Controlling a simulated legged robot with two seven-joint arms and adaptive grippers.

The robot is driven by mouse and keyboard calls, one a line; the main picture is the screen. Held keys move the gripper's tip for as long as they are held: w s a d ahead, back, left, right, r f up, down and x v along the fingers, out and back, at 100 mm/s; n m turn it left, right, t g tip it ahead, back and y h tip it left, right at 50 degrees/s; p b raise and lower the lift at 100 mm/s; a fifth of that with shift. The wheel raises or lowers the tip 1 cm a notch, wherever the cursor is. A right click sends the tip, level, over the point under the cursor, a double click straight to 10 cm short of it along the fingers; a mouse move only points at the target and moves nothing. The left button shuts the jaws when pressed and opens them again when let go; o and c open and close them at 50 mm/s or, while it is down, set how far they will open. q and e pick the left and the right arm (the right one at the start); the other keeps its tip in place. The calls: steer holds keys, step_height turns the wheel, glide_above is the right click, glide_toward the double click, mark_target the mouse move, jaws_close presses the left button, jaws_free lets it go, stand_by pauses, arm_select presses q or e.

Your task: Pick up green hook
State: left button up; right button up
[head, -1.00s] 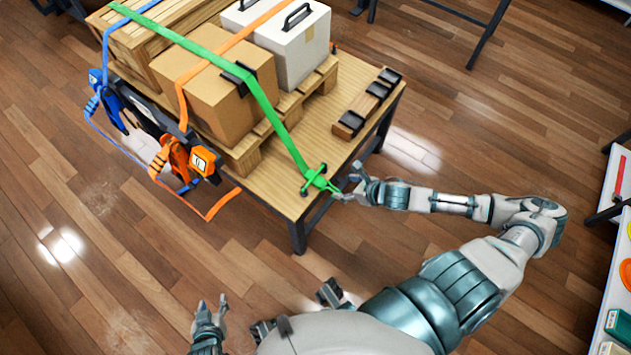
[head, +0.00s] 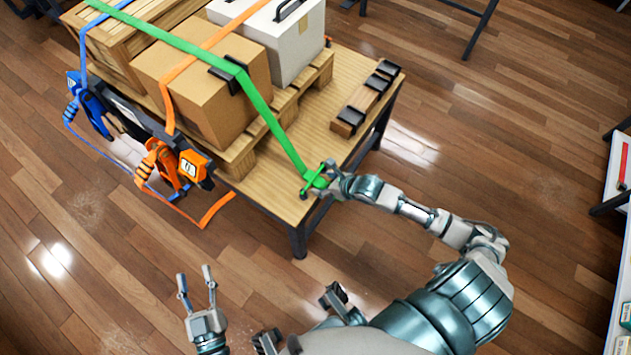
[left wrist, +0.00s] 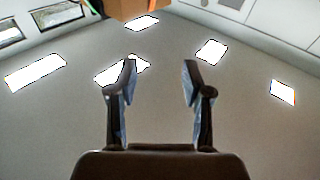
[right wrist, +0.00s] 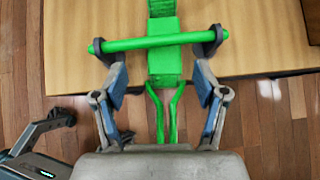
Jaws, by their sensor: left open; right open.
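In the right wrist view the green hook (right wrist: 166,65) shows a flat body, a crossbar and two prongs pointing toward my palm. My right gripper (head: 335,177) is at the hook; in the right wrist view its open fingers (right wrist: 160,82) stand on either side of the prongs, with the crossbar just beyond the fingertips. My left gripper (head: 197,284) is open and empty over the floor, also in the left wrist view (left wrist: 158,75).
The table (head: 345,72) carries a pallet with a cardboard box (head: 190,90), a white case (head: 295,40) and a wooden crate. An orange ratchet (head: 190,165) and a blue ratchet (head: 88,105) hang at its left side. A block with black clips (head: 365,100) lies on the right.

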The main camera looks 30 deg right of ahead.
mark_target(322, 182)
steer(key=shift+w+d+f+b, duration=0.2)
steer(key=shift+w+f, duration=0.2)
steer(key=shift+f, duration=0.2)
steer(key=shift+w+d+f+b, duration=0.15)
steer(key=shift+w+f, duration=0.2)
steer(key=shift+f, duration=0.25)
steer(key=shift+w+f, duration=0.15)
steer(key=shift+a+r, duration=0.25)
steer(key=shift+a, duration=0.1)
steer(key=shift+c, duration=0.5)
steer(key=shift+a, duration=0.2)
steer(key=c, duration=1.2)
steer(key=shift+d, duration=0.4)
steer(key=shift+c, duration=0.2)
steer(key=shift+r+p, duration=0.25)
steer(key=shift+p, duration=0.05)
arm_select(q)
steer(key=s+a+f+g+y+p, duration=0.2)
steer(key=s+f+g+p, duration=0.3)
steer(key=f+g, duration=0.3)
step_height(322, 182, down, 2)
arm_select(e)
steer(key=s+d, duration=0.2)
steer(key=s, duration=0.6)
steer(key=s+d, duration=0.3)
steer(key=s, duration=0.6)
